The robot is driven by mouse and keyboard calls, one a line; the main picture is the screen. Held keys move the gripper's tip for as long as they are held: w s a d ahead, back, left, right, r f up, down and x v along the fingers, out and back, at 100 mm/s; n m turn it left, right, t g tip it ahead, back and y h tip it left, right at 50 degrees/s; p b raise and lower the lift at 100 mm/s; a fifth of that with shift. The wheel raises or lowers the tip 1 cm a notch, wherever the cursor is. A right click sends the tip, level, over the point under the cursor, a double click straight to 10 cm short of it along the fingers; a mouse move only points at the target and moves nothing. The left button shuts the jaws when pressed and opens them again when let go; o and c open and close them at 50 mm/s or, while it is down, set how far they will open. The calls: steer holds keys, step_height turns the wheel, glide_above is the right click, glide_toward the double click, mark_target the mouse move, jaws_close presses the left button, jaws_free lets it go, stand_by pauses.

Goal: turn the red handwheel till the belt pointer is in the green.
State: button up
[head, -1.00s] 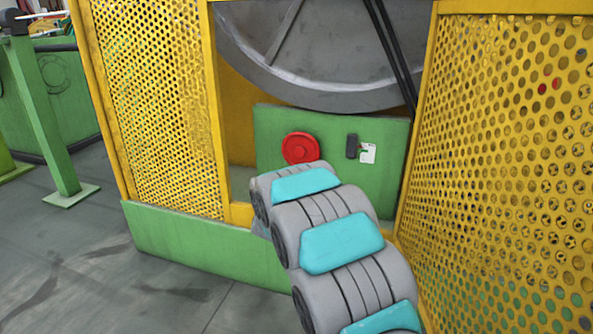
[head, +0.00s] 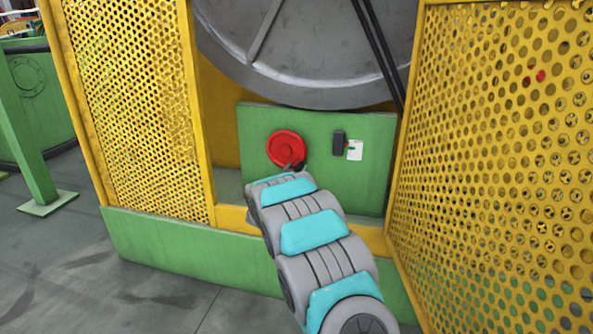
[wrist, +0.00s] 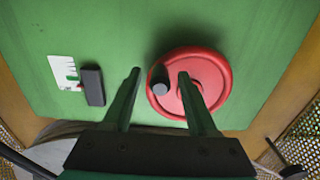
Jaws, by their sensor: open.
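The red handwheel (head: 285,147) is mounted on a green panel (head: 262,122). It shows in the wrist view (wrist: 212,75), with a dark knob (wrist: 160,88) near its left rim. My gripper (wrist: 158,76) is open; its fingers straddle the knob in that view, the right one overlapping the wheel. I cannot tell whether they touch anything. In the head view my gripper (head: 292,168) is at the wheel's lower right edge. Beside the wheel are a dark block (head: 339,143) and a white scale card (head: 355,152) with green marks. A small reddish pointer is too small to read exactly.
Perforated yellow guards stand to the left (head: 140,110) and right (head: 500,150) of the opening. A large grey wheel (head: 310,55) and dark belts (head: 378,45) are above the panel. A green lower sill (head: 170,250) runs along the front.

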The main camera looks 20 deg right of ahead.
steer(key=shift+w, duration=0.1)
jaws_close()
stand_by(0.5)
stand_by(0.9)
